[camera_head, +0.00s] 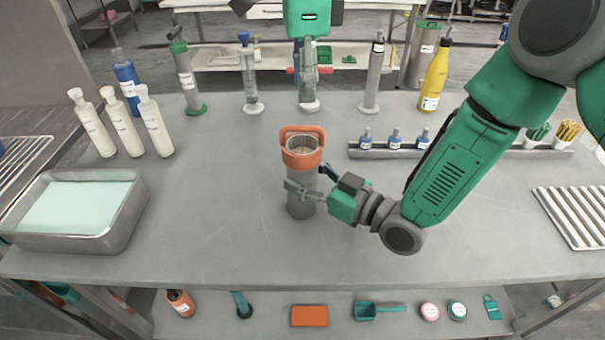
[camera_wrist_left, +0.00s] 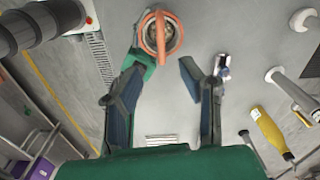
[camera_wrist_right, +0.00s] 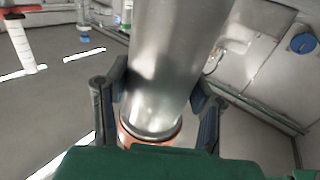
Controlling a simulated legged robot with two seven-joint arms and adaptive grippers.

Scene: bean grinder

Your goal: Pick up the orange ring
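The orange ring (camera_head: 302,158) sits around the top of an upright grey metal grinder (camera_head: 300,205) at the middle of the table. It has a raised loop, and grey-brown contents show inside the opening. It also shows in the left wrist view (camera_wrist_left: 176,40), just beyond the fingertips. My right gripper (camera_head: 312,190) is closed around the metal body below the ring; the right wrist view shows the metal cylinder (camera_wrist_right: 165,60) between its fingers. My left gripper (camera_wrist_left: 165,65) is open and empty, apart from the ring; in the head view it is at the top middle.
Three white bottles (camera_head: 122,125) and a steel tray (camera_head: 120,225) stand at the left. A rack of small blue-capped bottles (camera_head: 395,148) and a yellow bottle (camera_head: 435,78) are at the right rear. Several tall tools stand along the back edge. The front middle of the table is clear.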

